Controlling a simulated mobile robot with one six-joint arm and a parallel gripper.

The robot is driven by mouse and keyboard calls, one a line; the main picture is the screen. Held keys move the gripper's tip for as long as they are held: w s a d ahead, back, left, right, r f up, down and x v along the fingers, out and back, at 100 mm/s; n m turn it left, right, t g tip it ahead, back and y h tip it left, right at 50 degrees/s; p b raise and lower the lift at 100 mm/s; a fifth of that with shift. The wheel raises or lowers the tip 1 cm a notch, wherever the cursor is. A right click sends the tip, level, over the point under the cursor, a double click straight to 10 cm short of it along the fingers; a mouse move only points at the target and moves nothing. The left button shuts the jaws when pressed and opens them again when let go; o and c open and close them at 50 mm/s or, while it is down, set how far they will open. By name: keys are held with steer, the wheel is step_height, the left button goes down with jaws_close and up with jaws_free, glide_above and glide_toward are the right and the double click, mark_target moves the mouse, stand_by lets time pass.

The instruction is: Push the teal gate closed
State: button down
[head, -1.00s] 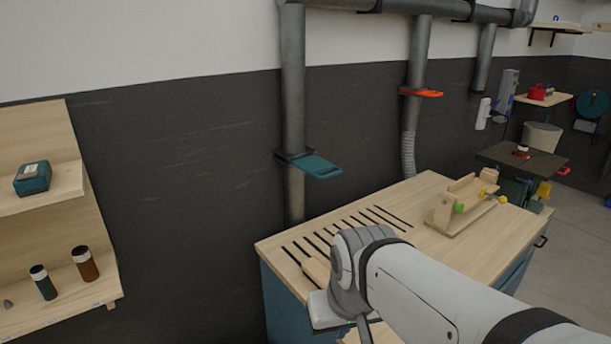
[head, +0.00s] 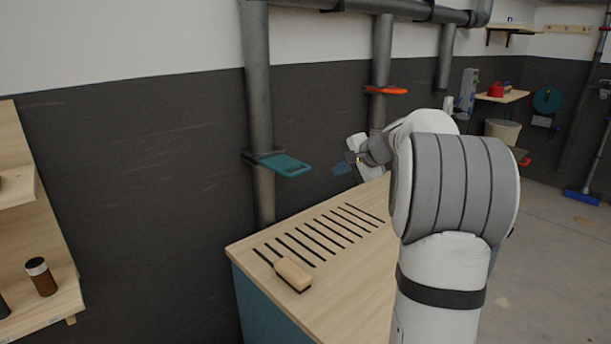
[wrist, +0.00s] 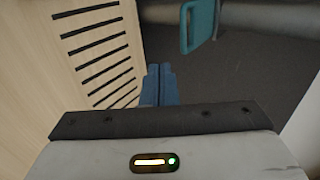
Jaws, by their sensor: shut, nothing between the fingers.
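The teal gate (head: 285,165) is a flat plate with a slot near its outer end. It sticks out to the right from a grey vertical pipe (head: 262,110) at the wall. My gripper (head: 342,169) has blue fingers, shut and empty, to the right of the gate's outer end at about the same height in the picture. In the wrist view the shut fingers (wrist: 158,85) point toward the pipe and are apart from the gate (wrist: 200,25), which shows at the top, slightly to the right.
A slotted wooden bench (head: 310,250) stands below, with a wooden-handled brush (head: 293,273) on it. An orange gate (head: 386,90) is on another pipe behind my arm. A wooden shelf (head: 50,300) with bottles is at the left. The wall left of the pipe is clear.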

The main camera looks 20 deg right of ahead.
steer(key=w+a+r+p+x, duration=0.1)
steer(key=r+p+x, duration=0.1)
steer(key=x, duration=1)
steer(key=shift+w+p, duration=0.6)
steer(key=shift+p, duration=0.25)
